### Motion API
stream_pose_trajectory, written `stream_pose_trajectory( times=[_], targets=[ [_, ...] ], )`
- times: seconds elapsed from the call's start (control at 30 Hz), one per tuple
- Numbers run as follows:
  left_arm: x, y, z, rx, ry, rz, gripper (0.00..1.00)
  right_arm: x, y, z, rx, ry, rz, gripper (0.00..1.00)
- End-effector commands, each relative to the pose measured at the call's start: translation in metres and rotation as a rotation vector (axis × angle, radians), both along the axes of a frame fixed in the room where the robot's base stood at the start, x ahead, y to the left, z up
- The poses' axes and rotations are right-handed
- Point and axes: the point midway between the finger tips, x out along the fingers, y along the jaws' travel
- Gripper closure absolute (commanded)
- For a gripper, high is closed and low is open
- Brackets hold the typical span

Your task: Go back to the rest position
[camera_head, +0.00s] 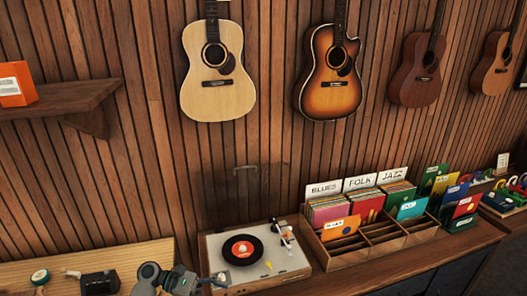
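My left gripper (180,282) shows at the bottom edge, left of the turntable (217,265). It is cut off by the frame, and I cannot tell whether its fingers are open or shut. I see nothing clearly held in it. My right gripper is not in view. The turntable has a black record with a red label (243,250) on it.
A wooden crate (345,262) of record sleeves with BLUES, FOLK and JAZZ dividers stands right of the turntable. A small black box (100,283) lies at the lower left. A shelf (60,100) holds an orange box (16,84). Several guitars hang on the wall.

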Motion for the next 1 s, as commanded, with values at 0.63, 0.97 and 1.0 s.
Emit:
stream_pose_trajectory(
  times=[0.63,0.97,1.0],
  targets=[
    [-0.202,-0.012,-0.273,0.722,-1.033,-0.436,0.46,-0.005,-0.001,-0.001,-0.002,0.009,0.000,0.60],
    [-0.273,0.039,-0.278,1.003,-1.278,-0.762,0.46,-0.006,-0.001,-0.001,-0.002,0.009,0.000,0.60],
    [-0.280,0.045,-0.276,1.030,-1.292,-0.798,0.46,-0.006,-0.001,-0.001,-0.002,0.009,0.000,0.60]
  ],
)
